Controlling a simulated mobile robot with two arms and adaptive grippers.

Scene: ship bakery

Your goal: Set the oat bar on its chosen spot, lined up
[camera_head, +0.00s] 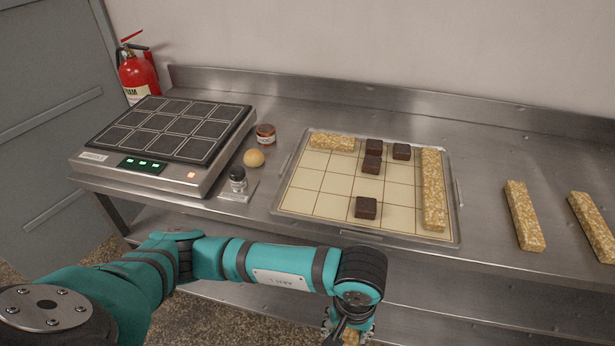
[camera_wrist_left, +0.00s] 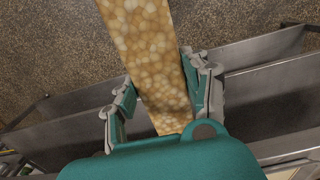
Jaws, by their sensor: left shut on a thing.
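My left gripper (camera_head: 348,332) is low in front of the counter's front edge, at the bottom of the head view. It is shut on an oat bar (camera_wrist_left: 145,50), held between its two fingers in the left wrist view, over the speckled floor. In the head view only a bit of this bar shows beside the fingers. The gridded tray (camera_head: 332,205) lies on the counter. One oat bar (camera_head: 332,142) lies along its back left edge and another (camera_head: 433,190) along its right side. Several dark brown squares (camera_head: 366,207) sit on its cells. My right gripper is not in view.
Two more oat bars (camera_head: 525,215) (camera_head: 592,225) lie on the steel counter (camera_head: 484,180) right of the tray. A black-topped scale (camera_head: 165,130), a jar (camera_head: 265,135), a round bun (camera_head: 254,158) and a small knob-topped item (camera_head: 238,180) stand left of the tray.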

